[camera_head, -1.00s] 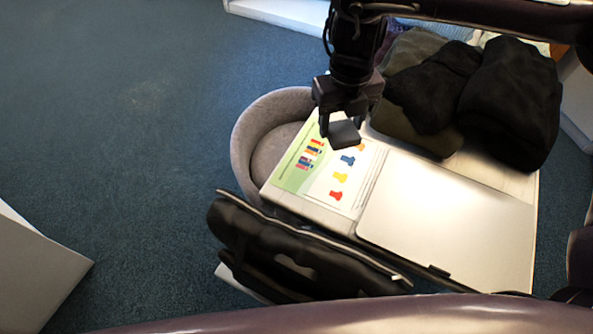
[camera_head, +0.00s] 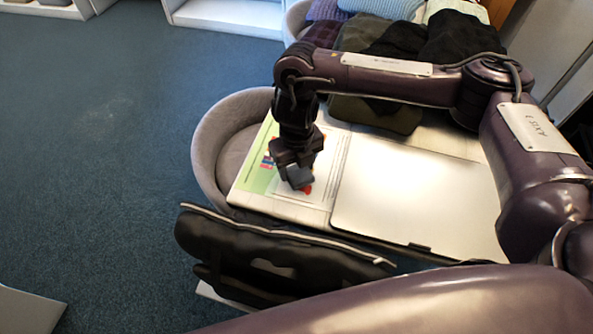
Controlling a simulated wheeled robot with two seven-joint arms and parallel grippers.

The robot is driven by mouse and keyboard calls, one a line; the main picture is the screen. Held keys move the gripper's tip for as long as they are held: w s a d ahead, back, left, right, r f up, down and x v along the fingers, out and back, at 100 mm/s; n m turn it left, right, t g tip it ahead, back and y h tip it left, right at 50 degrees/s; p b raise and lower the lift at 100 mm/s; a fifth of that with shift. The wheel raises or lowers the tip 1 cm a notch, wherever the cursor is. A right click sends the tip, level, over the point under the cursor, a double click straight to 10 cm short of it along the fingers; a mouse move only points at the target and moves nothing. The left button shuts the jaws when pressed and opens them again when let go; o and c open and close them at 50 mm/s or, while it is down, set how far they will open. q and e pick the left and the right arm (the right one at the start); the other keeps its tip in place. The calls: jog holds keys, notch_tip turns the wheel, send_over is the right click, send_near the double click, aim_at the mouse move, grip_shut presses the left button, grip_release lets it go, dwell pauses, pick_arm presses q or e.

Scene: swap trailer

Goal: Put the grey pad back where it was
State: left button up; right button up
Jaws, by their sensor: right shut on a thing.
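The grey pad (camera_head: 300,177) is a small dark grey block in the camera_head view. My right gripper (camera_head: 297,170) is shut on it, pointing down over the printed sheet. The sheet (camera_head: 256,178), green and white with coloured figures, lies at the left end of the white table (camera_head: 300,213). The pad and gripper hide part of the sheet's figures. I cannot tell whether the pad touches the sheet or hangs just above it. My left gripper is out of view.
A silver laptop-like panel (camera_head: 415,205) lies right of the sheet. Dark folded clothes (camera_head: 375,115) are piled behind it. A grey round-backed chair (camera_head: 215,150) stands at the table's left, and a black bag (camera_head: 260,262) is at the front edge. Blue carpet lies open to the left.

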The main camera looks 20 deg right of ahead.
notch_tip(320, 180, down, 2)
jog(key=shift+f, duration=0.15)
jog(key=o, duration=0.9)
jog(key=shift+o, duration=0.2)
